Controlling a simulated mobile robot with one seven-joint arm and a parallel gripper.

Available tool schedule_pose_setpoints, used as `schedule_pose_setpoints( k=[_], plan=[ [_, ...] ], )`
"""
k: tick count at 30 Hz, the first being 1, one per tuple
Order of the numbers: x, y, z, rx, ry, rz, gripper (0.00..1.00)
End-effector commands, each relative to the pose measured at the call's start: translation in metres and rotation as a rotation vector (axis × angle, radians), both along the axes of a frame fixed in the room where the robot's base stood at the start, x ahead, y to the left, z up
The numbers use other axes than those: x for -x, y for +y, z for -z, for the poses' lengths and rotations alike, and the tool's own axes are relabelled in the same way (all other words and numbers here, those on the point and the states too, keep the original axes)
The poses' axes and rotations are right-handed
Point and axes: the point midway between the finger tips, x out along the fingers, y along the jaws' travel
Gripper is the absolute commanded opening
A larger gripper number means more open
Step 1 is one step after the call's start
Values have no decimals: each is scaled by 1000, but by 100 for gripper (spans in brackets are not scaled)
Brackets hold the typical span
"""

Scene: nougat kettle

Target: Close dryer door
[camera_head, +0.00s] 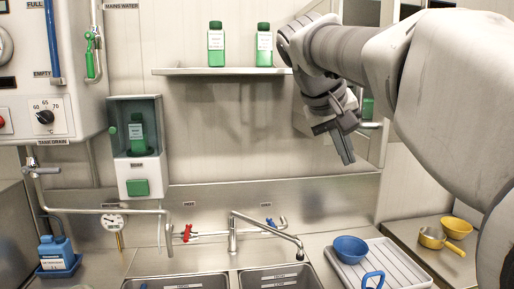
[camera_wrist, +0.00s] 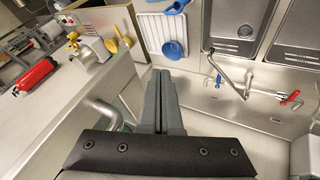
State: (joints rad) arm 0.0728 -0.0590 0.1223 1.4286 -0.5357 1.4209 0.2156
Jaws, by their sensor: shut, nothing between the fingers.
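A metal-framed door panel (camera_head: 379,148) shows at the right of the head view, behind my arm, and appears to stand out from the wall. A bar handle (camera_head: 371,125) is on it; a bar handle also shows at the left in the wrist view (camera_wrist: 104,113). I cannot tell for certain that this is the dryer door, and my arm hides much of it. My gripper (camera_head: 347,158) is shut and empty, pointing down, just left of the handle. In the wrist view its fingers (camera_wrist: 160,78) are together and apart from the handle.
Below are a double sink with a faucet (camera_head: 233,235) and a drainboard (camera_head: 400,272) with a blue bowl (camera_head: 350,249). Yellow scoops (camera_head: 433,239) lie on the right counter. A shelf (camera_head: 220,71) with green bottles is left of my arm.

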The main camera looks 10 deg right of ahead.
Motion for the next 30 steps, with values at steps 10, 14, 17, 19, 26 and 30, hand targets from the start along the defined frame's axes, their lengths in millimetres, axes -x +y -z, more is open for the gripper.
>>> schedule_pose_setpoints(
  k=[10,14,17,19,26,30],
  plan=[
    [4,-36,-4,-1,-3,2,0],
    [4,-37,-3,0,-4,0,0],
    [4,-37,-3,0,-4,0,0],
    [4,-37,-3,0,-3,1,0],
    [5,-43,-4,-1,-3,-15,0],
    [8,-56,-4,-1,-4,-52,0]
  ],
)
